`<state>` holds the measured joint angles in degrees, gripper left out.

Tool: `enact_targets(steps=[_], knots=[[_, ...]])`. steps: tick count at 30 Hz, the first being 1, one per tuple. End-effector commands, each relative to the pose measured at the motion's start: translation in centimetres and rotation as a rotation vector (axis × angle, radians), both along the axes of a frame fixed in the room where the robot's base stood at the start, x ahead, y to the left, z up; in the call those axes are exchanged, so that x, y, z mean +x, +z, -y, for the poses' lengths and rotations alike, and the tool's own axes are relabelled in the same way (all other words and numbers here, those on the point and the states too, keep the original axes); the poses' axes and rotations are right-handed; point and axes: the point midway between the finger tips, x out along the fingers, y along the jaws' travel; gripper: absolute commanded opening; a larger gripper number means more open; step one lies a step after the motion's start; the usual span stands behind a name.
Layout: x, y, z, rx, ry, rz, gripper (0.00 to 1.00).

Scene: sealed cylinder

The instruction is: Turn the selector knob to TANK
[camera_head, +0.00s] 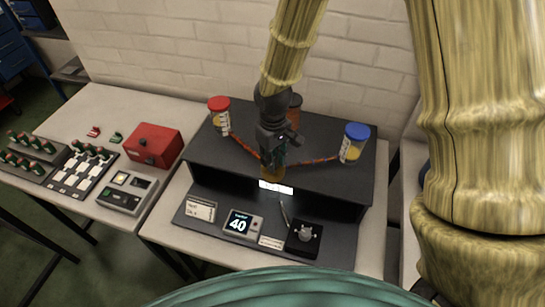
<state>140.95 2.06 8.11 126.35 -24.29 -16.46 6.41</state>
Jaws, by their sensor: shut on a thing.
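The likely selector knob (305,234) is a small grey knob on a black square plate at the front right of the dark console. I cannot read any TANK marking there. My gripper (270,164) points down at the middle of the console, behind and left of the knob and apart from it. It is shut on a small amber thing (271,174), mostly hidden by the fingers. Orange-red cords run from near this thing to a red-capped jar (219,115) at left and a blue-capped jar (354,142) at right.
A brownish container (295,105) is partly hidden behind my gripper. A red box (153,145) and switch panels fill the left table.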

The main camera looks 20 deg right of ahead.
Motion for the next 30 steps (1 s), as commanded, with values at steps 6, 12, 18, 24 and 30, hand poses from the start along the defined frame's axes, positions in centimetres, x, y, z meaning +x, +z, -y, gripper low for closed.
enact_targets(steps=[6,12,18,24,30], knots=[[0.06,0.01,0.04,-0.001,0.004,0.001,0.01],[0.07,0.02,0.05,-0.001,0.004,0.001,0.26],[0.06,0.01,0.02,-0.001,0.004,0.001,0.48],[0.04,0.02,0.0,0.0,0.004,0.001,0.48],[0.1,0.93,-0.01,0.001,0.003,0.003,0.48]])
